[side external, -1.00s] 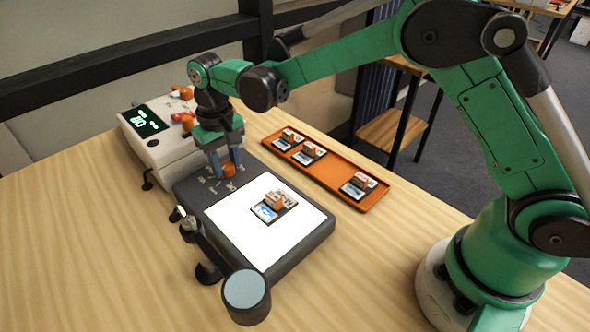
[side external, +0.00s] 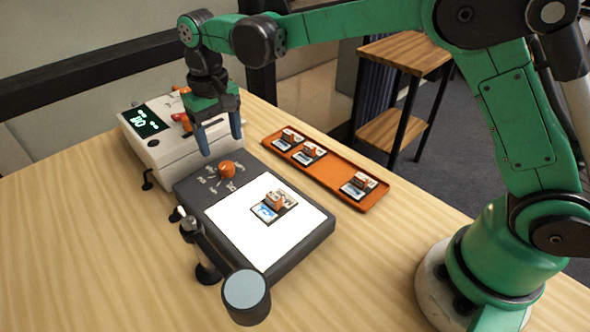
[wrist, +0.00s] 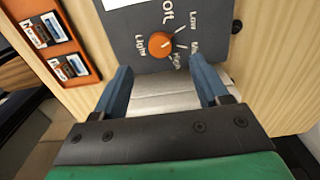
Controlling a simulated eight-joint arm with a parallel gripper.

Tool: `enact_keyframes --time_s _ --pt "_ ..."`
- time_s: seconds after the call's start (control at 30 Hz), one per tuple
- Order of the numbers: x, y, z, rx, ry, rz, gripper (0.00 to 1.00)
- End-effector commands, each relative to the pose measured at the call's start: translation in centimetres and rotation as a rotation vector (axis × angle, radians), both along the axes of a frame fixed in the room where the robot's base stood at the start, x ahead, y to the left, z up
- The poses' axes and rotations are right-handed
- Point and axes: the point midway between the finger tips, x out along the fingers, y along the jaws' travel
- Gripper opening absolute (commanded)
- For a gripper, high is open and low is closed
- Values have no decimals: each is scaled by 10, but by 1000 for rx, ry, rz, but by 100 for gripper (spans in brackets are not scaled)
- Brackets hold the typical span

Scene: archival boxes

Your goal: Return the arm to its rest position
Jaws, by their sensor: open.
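My gripper (side external: 220,146) is open and empty, with its two blue fingers pointing down. It hangs above the back end of the light box (side external: 305,248), over the orange knob (side external: 227,169), and apart from it. In the wrist view the open fingers (wrist: 160,82) show with a gap between them, and the orange knob (wrist: 160,45) sits just beyond the gap. The knob is ringed by printed labels, among them "Light" and "Low". A small slide-like piece with an orange and white top (side external: 274,207) lies on the lit white panel.
An orange tray (side external: 331,178) with 3 similar pieces lies right of the light box. A white device with a green display (side external: 148,122) stands behind it. A jointed stand with a round grey head (side external: 246,292) is in front. Table is clear at left.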

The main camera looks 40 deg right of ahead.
Motion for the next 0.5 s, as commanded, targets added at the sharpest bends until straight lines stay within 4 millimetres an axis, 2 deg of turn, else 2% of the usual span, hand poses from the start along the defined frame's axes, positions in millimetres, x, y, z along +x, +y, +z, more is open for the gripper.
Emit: enact_keyframes --time_s 0.3,0.5 --pt "-1 -2 3 2 -7 -1 68" --pt "-19 -25 31 23 -100 -4 68"
